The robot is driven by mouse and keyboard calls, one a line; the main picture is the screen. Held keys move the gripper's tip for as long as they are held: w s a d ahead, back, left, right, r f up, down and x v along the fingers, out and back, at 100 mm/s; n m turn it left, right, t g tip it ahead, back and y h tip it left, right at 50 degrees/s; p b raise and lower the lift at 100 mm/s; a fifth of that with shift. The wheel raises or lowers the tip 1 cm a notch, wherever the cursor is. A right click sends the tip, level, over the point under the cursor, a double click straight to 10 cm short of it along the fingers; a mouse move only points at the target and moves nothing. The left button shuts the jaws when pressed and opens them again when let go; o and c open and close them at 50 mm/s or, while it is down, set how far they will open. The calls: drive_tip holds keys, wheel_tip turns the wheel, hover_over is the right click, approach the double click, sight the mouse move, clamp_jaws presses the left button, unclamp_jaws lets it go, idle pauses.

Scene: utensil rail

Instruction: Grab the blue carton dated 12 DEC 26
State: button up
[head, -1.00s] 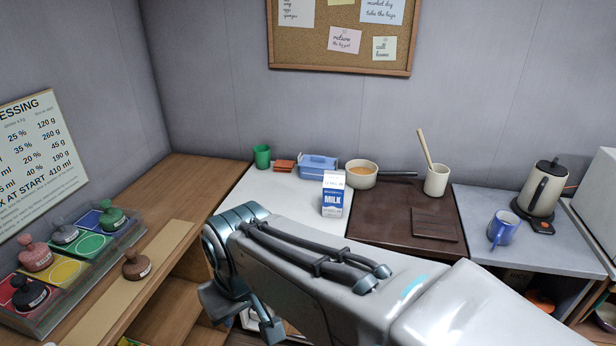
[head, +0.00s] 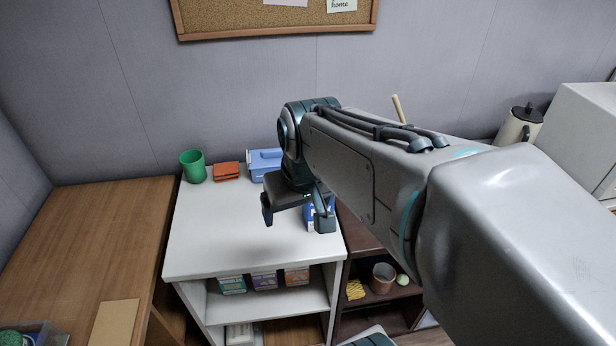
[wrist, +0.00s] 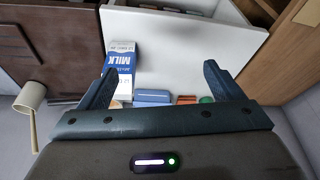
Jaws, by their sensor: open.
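A blue and white milk carton (head: 310,217) stands on the white cabinet top (head: 215,235). My gripper hides most of it in the head view. My gripper (head: 296,217) is open and empty above the right part of the white top. In the wrist view my gripper (wrist: 160,75) has its fingers wide apart, and the carton appears beyond the left finger, off the middle of the gap. I cannot tell if they touch.
A green cup (head: 193,166), an orange-brown block (head: 227,171) and a blue container (head: 264,163) stand at the back of the white top. Small boxes (head: 264,282) sit on the shelf below. The left and front-middle of the white top are clear.

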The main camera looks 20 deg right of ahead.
drive_tip(key=w+d+r+m+t+b, duration=0.1)
drive_tip(key=w+d+r+m+b, duration=0.15)
drive_tip(key=w+d, duration=0.7)
drive_tip(key=shift+n+h, duration=0.35)
drive_tip(key=shift+h, duration=0.05)
drive_tip(key=x, duration=0.7)
drive_tip(key=shift+d+f, duration=0.1)
drive_tip(key=shift+d, duration=0.2)
drive_tip(key=shift+p+x, duration=0.45)
drive_tip(key=shift+x, duration=2.6)
drive_tip(key=shift+w+d, duration=0.2)
drive_tip(key=c, duration=1.9)
